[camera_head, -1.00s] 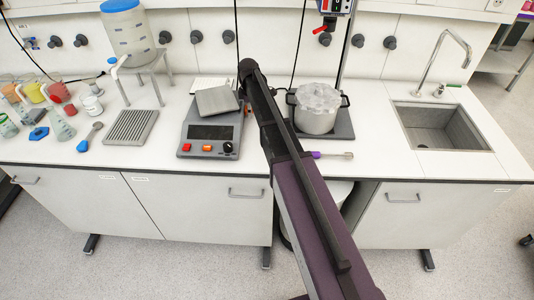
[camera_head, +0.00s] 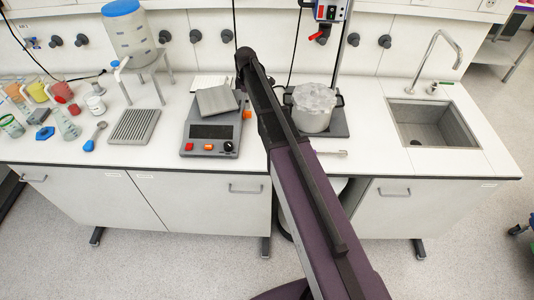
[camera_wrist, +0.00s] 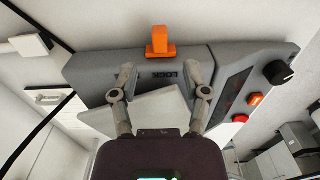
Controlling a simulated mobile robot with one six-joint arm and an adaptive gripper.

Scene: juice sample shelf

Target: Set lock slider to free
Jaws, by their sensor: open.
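The lock slider is an orange block (camera_wrist: 160,43) on the side of the grey balance (camera_wrist: 228,62). It shows in the head view as a small orange spot (camera_head: 247,114) at the right of the balance (camera_head: 210,132), beside my arm. A LOCK marking lies just below it in the wrist view. My gripper (camera_wrist: 164,78) is open and empty, its fingers spread below the slider. The fingertips lie in front of the balance casing and its pale weighing plate (camera_wrist: 150,112); whether they touch cannot be told. In the head view my gripper is hidden behind my arm.
The balance has a black knob (camera_head: 228,147) and red and orange buttons. A pot (camera_head: 315,108) stands on a dark plate right of my arm. A drain rack (camera_head: 134,126) and glassware are to the left. A sink (camera_head: 432,123) is at the right.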

